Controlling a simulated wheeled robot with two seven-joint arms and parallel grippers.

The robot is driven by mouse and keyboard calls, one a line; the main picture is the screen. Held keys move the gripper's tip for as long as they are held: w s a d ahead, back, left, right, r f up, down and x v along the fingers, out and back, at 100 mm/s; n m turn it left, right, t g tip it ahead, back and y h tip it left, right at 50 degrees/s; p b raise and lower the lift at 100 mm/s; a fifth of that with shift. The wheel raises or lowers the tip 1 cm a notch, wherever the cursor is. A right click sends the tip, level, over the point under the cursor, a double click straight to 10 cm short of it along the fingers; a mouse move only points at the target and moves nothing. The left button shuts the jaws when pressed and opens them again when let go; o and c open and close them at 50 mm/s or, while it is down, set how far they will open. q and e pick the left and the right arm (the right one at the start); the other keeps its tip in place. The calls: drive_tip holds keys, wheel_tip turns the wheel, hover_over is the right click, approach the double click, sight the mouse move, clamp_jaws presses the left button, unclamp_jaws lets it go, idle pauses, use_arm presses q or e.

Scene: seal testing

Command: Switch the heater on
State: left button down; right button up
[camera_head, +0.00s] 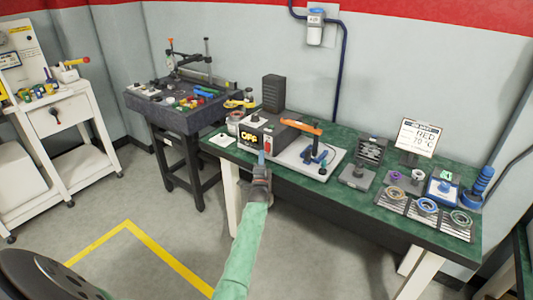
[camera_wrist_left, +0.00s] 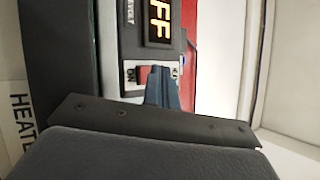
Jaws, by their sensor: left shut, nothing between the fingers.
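The heater is a dark box (camera_head: 283,132) with a light front panel, near the left end of the green bench. Its lit orange display (camera_head: 249,135) reads OFF; part of it shows in the left wrist view (camera_wrist_left: 160,22). In that view a red switch (camera_wrist_left: 145,74) sits beside the display, next to an ON label (camera_wrist_left: 131,75). My left gripper (camera_head: 261,157) is shut and empty, pointing at the front panel. Its fingertips (camera_wrist_left: 161,72) are at the switch and partly cover it; I cannot tell whether they touch. My right gripper is not in view.
An orange-handled press (camera_head: 317,130) on a white plate stands right of the heater. Farther right are a sign (camera_head: 417,137) and several rings on dark pads. A dark side table (camera_head: 170,120) with tools stands left. The floor in front is clear.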

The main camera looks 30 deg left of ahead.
use_arm(q)
drive_tip(key=shift+w, duration=0.25)
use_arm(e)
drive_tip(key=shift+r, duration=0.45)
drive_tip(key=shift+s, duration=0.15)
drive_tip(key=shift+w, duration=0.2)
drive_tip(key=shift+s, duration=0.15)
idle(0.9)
use_arm(q)
drive_tip(key=shift+w, duration=0.15)
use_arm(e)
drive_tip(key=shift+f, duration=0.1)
use_arm(q)
drive_tip(key=shift+r, duration=0.25)
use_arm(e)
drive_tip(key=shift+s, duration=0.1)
